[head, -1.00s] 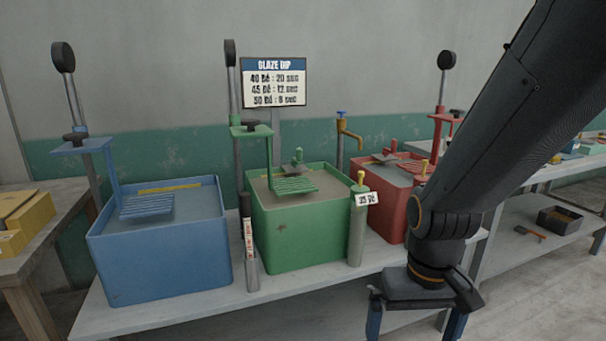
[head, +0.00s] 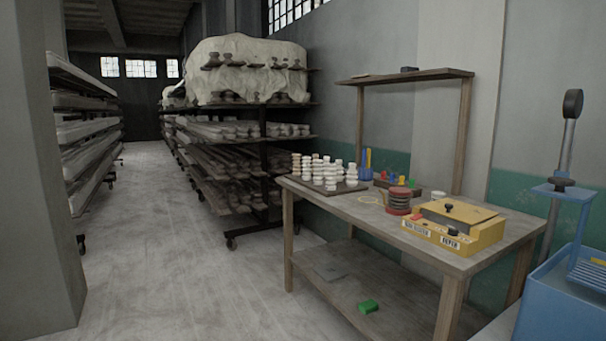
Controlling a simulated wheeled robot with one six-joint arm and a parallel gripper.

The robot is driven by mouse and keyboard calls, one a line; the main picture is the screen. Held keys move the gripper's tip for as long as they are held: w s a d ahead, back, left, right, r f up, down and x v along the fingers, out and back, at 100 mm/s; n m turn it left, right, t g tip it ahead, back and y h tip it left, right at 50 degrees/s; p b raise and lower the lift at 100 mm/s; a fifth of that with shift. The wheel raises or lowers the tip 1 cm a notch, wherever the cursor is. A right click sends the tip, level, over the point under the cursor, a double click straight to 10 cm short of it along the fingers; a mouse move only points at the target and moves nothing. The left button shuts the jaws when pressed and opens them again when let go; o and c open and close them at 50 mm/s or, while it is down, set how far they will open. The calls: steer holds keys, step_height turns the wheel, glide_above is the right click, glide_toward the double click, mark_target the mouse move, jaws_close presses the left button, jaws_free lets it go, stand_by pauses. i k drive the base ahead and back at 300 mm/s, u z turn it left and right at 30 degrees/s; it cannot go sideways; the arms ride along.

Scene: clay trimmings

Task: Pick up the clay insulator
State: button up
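Several small white, ribbed pieces that look like insulators (head: 328,172) stand in rows on a dark board on the wooden table, right of the picture's middle. A few at the left of the group look tan. Grey pieces of similar shape (head: 230,130) sit on the shelves of the rack behind; they are too small to make out well. I cannot tell which piece is the clay insulator. My gripper is not in view.
The wooden table (head: 372,216) also holds a yellow box (head: 478,236), a red-and-dark round stack (head: 399,202) and small coloured items. A green block (head: 368,306) lies on its lower shelf. A blue tank (head: 548,300) stands at right. The floor (head: 165,240) at left is clear.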

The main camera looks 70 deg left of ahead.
mark_target(339, 172)
steer(key=u, duration=2.75)
steer(key=i, duration=1.45)
steer(key=u, duration=0.55)
steer(key=i, duration=1.75)
steer(key=z, duration=0.95)
steer(key=i, duration=1.55)
steer(key=z, duration=0.8)
